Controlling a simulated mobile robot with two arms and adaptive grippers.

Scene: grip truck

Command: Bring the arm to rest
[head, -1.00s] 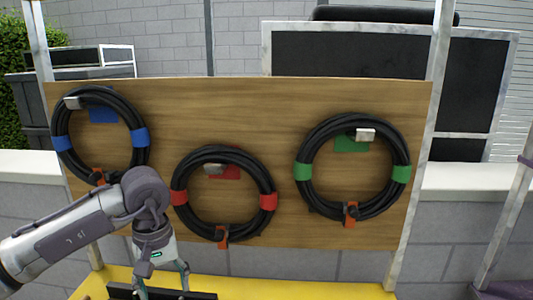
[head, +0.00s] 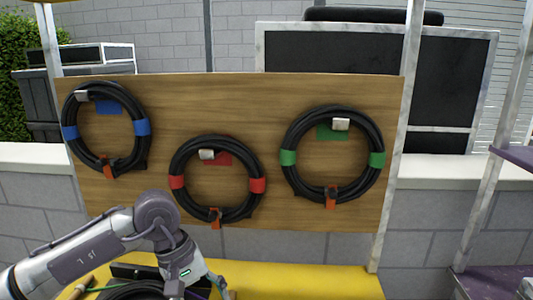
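My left arm comes in from the lower left, and its gripper (head: 203,290) points down at the bottom edge of the head view. Its fingertips are partly cut off, so I cannot tell whether it is open or shut. It is below the wooden board (head: 230,100) and apart from the hung cables. Three black cable coils hang on the board: one with blue bands (head: 142,128), one with red bands (head: 257,186) and one with green bands (head: 376,160). My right gripper is not in view.
A yellow surface (head: 300,281) lies below the board. Dark coiled cable (head: 128,291) shows at the lower left, partly hidden by my arm. A metal post (head: 394,170) stands at the board's right edge. Purple shelves (head: 495,282) stand at the far right.

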